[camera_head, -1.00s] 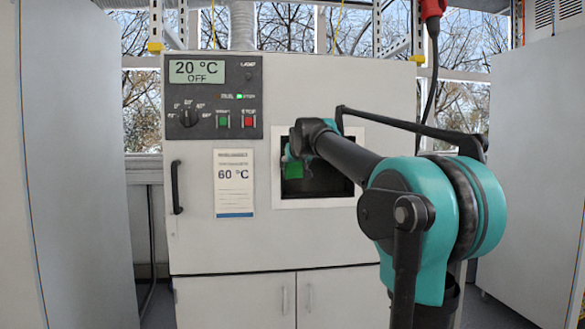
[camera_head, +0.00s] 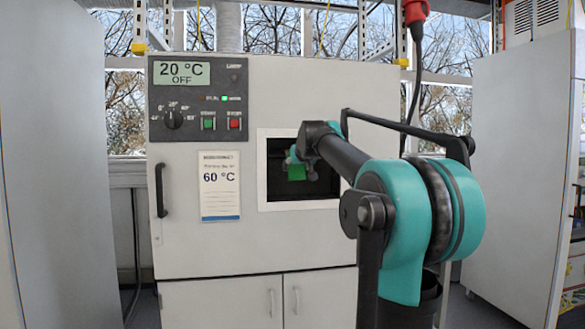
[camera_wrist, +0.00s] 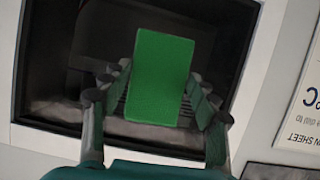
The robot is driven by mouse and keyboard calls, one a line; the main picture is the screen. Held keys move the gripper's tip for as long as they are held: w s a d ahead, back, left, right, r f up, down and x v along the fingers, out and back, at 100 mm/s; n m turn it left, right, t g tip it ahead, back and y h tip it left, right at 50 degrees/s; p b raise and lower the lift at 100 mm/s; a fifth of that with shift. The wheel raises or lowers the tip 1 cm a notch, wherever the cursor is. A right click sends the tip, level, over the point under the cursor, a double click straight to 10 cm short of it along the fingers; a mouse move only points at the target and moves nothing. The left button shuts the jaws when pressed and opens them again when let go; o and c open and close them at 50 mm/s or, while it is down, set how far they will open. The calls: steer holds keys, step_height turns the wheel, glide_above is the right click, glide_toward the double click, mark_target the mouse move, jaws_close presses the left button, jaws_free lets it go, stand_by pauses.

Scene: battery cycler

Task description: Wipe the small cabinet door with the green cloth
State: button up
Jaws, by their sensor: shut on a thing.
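The green cloth (camera_head: 297,173) shows as a small flat green rectangle in front of the dark window (camera_head: 320,187) of the grey-white cabinet (camera_head: 300,95). In the wrist view the cloth (camera_wrist: 160,70) is held between the fingers of my gripper (camera_wrist: 158,88), which is shut on it. The dark window with its pale frame (camera_wrist: 235,95) lies behind the cloth. I cannot tell whether the cloth touches the window. My gripper (camera_head: 295,158) is partly hidden by my arm in the head view. Two pale lower doors (camera_head: 318,298) with upright handles are below the window.
A control panel (camera_head: 198,98) reads 20 °C OFF. A black handle (camera_head: 160,190) and a 60 °C sheet (camera_head: 219,186) are left of the window. Tall pale cabinets stand at the left (camera_head: 55,180) and right (camera_head: 515,165). A red plug (camera_head: 416,11) hangs above.

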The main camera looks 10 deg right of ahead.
mark_target(277, 169)
steer(key=shift+w+d, duration=0.1)
steer(key=shift+d, duration=6.85)
steer(key=shift+a, duration=0.1)
steer(key=shift+a, duration=6.9)
steer(key=shift+a, duration=3.4)
steer(key=s, duration=0.6)
steer(key=shift+s, duration=0.15)
